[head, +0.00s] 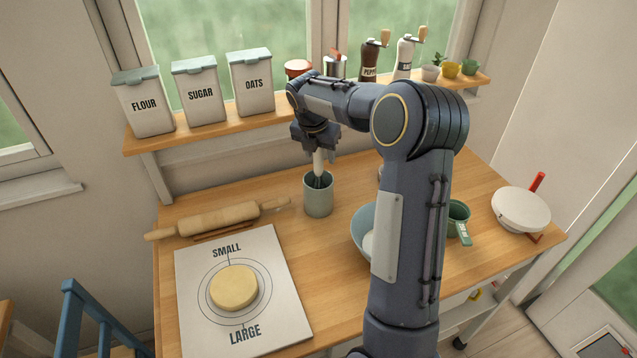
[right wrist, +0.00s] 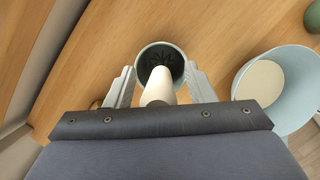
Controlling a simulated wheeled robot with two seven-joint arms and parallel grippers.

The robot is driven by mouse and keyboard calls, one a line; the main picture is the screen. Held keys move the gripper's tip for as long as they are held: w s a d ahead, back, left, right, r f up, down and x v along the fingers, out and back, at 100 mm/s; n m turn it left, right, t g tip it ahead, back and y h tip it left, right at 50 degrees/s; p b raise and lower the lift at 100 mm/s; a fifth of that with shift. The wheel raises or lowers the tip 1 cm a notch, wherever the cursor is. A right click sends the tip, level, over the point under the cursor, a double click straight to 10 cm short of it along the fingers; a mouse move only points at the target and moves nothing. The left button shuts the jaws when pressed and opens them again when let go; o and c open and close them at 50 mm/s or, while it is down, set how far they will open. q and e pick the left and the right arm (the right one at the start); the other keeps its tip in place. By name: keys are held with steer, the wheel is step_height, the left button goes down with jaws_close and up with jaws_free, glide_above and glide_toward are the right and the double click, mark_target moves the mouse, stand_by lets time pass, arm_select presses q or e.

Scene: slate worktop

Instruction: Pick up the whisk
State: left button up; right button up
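The whisk (head: 318,163) stands upright with its pale handle up and its wires down in a grey-green utensil pot (head: 318,198). My right gripper (head: 319,150) is above the pot, pointing down, with its fingers around the top of the handle. In the right wrist view the handle (right wrist: 159,87) lies between the two spread fingers of the gripper (right wrist: 159,72), with gaps on both sides. The pot (right wrist: 142,56) shows below, the wires dark inside it. My left gripper is not in view.
A blue bowl (head: 362,232) stands right of the pot, partly behind my right arm. A rolling pin (head: 217,219) and a marked board (head: 195,300) with dough (head: 234,288) lie at left. Canisters (head: 197,92) stand on the shelf behind. A sieve (head: 520,210) sits at far right.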

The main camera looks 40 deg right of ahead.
steer(key=c, duration=1)
steer(key=shift+r, duration=0.2)
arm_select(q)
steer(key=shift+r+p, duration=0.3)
arm_select(e)
step_height(320, 180, up, 18)
steer(key=shift+f, duration=0.15)
